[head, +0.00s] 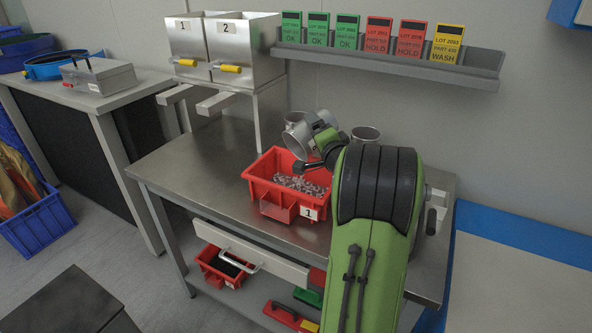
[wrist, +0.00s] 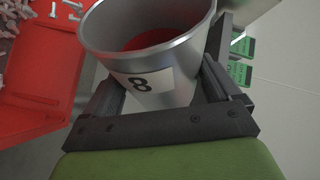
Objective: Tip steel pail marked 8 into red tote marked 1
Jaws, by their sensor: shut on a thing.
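The steel pail marked 8 (head: 297,128) is held tilted above the back of the red tote marked 1 (head: 272,209). In the wrist view the pail (wrist: 178,88) shows its 8 label, and its rim is close to the tote (wrist: 45,95). My gripper (wrist: 160,75) is shut on the pail, one finger on each side. Inside the pail I see bare wall and a red patch; I cannot tell whether that is a reflection. The tote holds many small metal parts (head: 300,184) and stands on the steel table. My arm hides its right side in part.
Another steel vessel (head: 366,133) stands on the table (head: 195,160) behind my arm. Two steel hoppers marked 1 and 2 (head: 222,45) stand at the back left. A rail of coloured cards (head: 390,62) hangs on the wall. The table left of the tote is clear.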

